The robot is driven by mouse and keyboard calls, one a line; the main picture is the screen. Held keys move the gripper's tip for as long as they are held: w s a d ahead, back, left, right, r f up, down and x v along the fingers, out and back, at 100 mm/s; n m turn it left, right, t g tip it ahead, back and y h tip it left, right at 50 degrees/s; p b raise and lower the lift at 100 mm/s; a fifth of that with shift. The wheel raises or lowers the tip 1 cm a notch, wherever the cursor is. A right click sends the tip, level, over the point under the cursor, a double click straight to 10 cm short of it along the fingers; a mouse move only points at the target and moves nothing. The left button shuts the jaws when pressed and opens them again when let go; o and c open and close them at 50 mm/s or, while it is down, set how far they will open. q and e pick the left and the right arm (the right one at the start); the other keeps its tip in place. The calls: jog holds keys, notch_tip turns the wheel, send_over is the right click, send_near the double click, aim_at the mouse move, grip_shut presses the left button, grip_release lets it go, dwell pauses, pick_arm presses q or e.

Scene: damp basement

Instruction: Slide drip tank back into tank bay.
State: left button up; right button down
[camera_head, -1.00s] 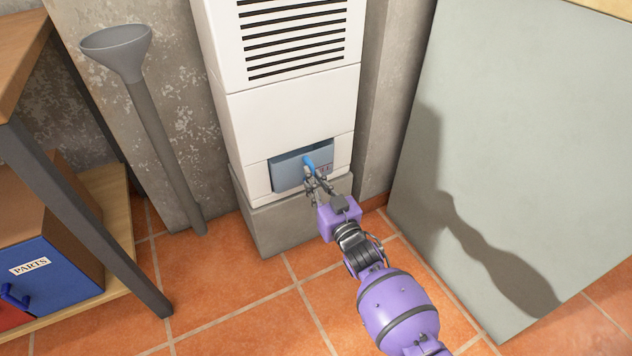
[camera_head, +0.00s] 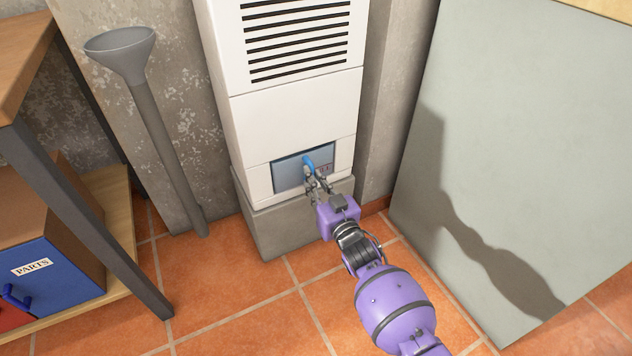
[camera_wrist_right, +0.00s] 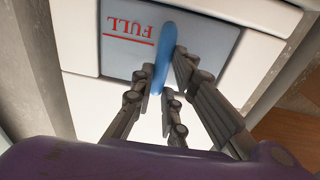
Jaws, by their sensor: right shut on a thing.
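The drip tank (camera_head: 290,176) is a grey-blue panel with a blue handle (camera_head: 309,164) and red lettering. It sits in the tank bay (camera_head: 273,178), the opening low in the white cabinet, and looks about level with the cabinet front. My right gripper (camera_head: 315,181) is shut on the blue handle. In the right wrist view the tank front (camera_wrist_right: 115,45) reads "FULL" upside down, and the fingers (camera_wrist_right: 165,88) close on both sides of the handle (camera_wrist_right: 163,50). The tank's body behind its front is hidden. My left gripper is not in view.
The white cabinet (camera_head: 290,110) stands on a grey block (camera_head: 275,232). A grey funnel on a pipe (camera_head: 140,75) stands to the left, beside a shelf with a blue PARTS bin (camera_head: 55,275). A large pale panel (camera_head: 500,130) stands at right. Tiled floor in front is clear.

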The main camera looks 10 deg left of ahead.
jog(key=shift+w+a+r, duration=0.1)
jog(key=shift+w+a, duration=0.15)
jog(key=shift+w, duration=0.05)
jog(key=c, duration=1.7)
grip_release()
jog(key=shift+o, duration=0.2)
jog(key=shift+d, duration=0.1)
jog(key=v, duration=1.2)
